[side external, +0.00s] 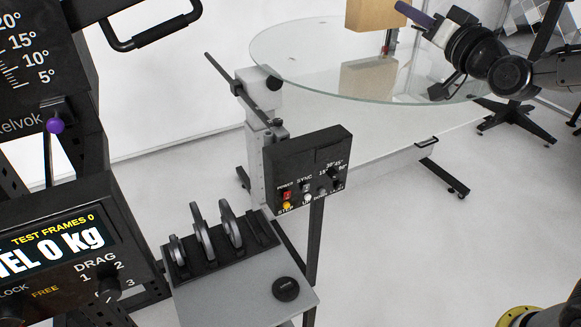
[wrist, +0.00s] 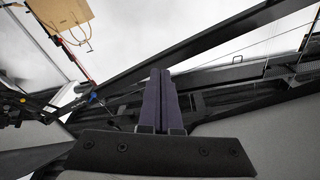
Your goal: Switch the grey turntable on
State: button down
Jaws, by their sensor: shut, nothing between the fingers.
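The turntable has a round clear glass top (side external: 290,62) on a light grey stand, in the upper part of the side view. A black control box (side external: 300,150) is mounted at its near side, with knobs and small lettering. A red switch (side external: 287,195) sits under the label POWER, above a yellow button (side external: 287,205). I cannot tell the switch's position. My gripper (side external: 402,7) is above the glass at the upper right, well away from the control box. Its purple fingers (wrist: 161,75) are shut and empty in the wrist view.
A rack with several discs (side external: 205,240) stands below the control box. A black display unit (side external: 50,245) fills the left. Open floor lies at lower right.

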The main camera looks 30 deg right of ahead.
jog(key=w+a+f+m+t+h, duration=0.15)
jog(key=w+a+f, duration=0.3)
jog(key=f, duration=0.45)
jog(key=w+a+f+m+t+h, duration=0.1)
jog(key=w+a+f+h, duration=0.2)
jog(key=w+f, duration=0.5)
jog(key=s+a+f+n+y, duration=0.1)
jog(key=s+a+f, duration=0.2)
jog(key=f, duration=0.6)
jog(key=s+a+f+n, duration=0.2)
jog(key=f, duration=0.7)
jog(key=n+g+y, duration=0.2)
jog(key=n+y, duration=0.3)
send_near(285, 194)
jog(key=s+f, duration=0.2)
jog(key=s, duration=0.5)
jog(key=shift+m, duration=0.25)
jog(key=shift+r, duration=0.1)
jog(key=w+r, duration=0.1)
jog(key=w, duration=0.3)
jog(key=w+r, duration=0.1)
jog(key=w, duration=0.4)
jog(key=w+r, duration=0.1)
jog(key=w, duration=0.3)
jog(key=shift+w, duration=0.35)
